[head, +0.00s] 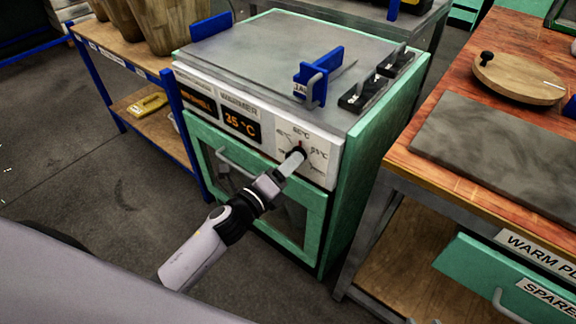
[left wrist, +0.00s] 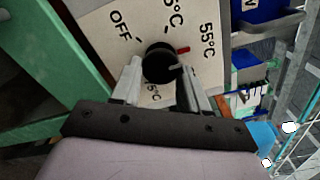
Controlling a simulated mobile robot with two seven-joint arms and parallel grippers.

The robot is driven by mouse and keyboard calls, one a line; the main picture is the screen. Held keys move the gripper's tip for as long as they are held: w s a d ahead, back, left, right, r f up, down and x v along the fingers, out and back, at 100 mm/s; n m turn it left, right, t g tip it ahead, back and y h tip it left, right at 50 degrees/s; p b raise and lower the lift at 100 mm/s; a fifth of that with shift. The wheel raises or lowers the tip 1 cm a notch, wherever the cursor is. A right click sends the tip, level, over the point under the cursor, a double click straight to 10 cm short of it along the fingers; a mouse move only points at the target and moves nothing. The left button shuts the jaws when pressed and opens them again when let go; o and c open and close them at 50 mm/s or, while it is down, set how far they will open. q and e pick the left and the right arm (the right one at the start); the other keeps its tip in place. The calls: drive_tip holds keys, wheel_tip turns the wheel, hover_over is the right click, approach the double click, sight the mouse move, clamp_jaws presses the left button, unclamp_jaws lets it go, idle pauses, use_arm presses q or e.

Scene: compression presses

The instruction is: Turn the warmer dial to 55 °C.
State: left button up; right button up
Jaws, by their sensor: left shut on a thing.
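The warmer (head: 335,157) is a green cabinet with a light front panel. Its dial (head: 296,155) is a black knob, ringed by printed marks. My left gripper (head: 292,163) is shut on the knob, one finger at each side. In the left wrist view, the knob (left wrist: 158,62) sits between the fingertips of my left gripper (left wrist: 160,76). Its red pointer (left wrist: 183,50) points toward the 55°C label (left wrist: 208,40). The OFF label (left wrist: 120,25) is at upper left; the lower label is partly hidden. The orange display (head: 241,122) reads 25 °C. My right gripper is not seen.
A blue-handled tool (head: 318,80) and black blocks (head: 362,95) are on the warmer's top. A wooden bench (head: 455,165) with a grey slab (head: 490,140) stands at right. A blue-framed shelf (head: 150,60) stands at left. The floor (head: 90,195) at left is clear.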

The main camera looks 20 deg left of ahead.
use_arm(q)
drive_tip(key=o, duration=1)
drive_tip(key=shift+v, duration=3.6)
